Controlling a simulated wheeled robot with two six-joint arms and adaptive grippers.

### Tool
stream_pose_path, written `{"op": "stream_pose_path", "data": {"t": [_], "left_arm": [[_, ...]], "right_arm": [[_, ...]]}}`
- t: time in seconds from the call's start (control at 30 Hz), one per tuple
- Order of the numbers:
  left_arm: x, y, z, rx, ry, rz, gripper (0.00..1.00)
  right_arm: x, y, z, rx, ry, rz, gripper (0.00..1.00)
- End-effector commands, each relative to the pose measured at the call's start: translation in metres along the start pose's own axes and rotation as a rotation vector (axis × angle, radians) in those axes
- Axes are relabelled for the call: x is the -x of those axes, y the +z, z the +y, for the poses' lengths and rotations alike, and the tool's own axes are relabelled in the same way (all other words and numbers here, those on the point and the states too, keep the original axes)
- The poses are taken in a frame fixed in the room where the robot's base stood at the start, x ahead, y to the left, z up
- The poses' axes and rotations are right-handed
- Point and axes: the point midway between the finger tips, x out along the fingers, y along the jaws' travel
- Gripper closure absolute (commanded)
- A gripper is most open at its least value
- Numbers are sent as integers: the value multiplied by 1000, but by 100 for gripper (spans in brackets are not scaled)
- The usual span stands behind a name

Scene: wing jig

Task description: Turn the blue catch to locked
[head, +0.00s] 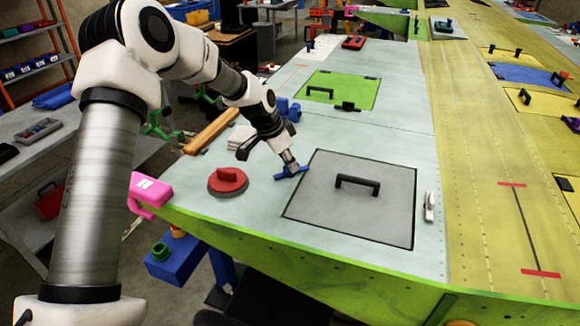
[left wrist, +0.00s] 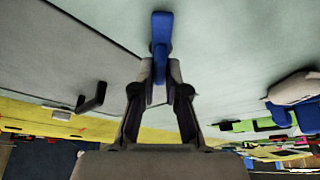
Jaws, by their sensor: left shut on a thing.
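The blue catch (head: 280,176) sits on the pale wing skin at the upper left edge of the grey hatch panel (head: 310,205). It lies slanted, with its right end close to the panel's edge; I cannot tell whether that end overlaps the panel. My left gripper (head: 290,165) comes down on it from above and is shut on it. In the left wrist view the blue catch (left wrist: 161,30) sticks out beyond the fingertips (left wrist: 159,80), which hide part of it. The panel has a black handle (head: 358,184). My right gripper is not in view.
A red round suction tool (head: 228,181) stands left of the panel. A white catch (head: 429,207) is at the panel's right edge. A pink clamp (head: 150,190) grips the wing's edge. A green hatch (head: 342,90) with a black handle lies farther back.

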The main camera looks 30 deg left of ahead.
Motion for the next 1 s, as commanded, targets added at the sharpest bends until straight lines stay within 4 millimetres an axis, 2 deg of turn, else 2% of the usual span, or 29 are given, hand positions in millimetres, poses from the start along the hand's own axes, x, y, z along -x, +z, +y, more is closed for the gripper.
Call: {"op": "stream_pose_path", "data": {"t": [0.03,0.1,0.33,0.7,1.0], "left_arm": [[-4,1,-2,-37,13,3,100],[-4,2,-2,-99,39,2,100],[-2,1,-2,-303,123,0,100],[0,0,-2,-593,242,-2,100],[0,-1,-2,-724,296,-1,100]], "right_arm": [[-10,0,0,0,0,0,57],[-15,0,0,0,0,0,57],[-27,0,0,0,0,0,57],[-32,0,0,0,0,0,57],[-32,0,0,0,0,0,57]]}}
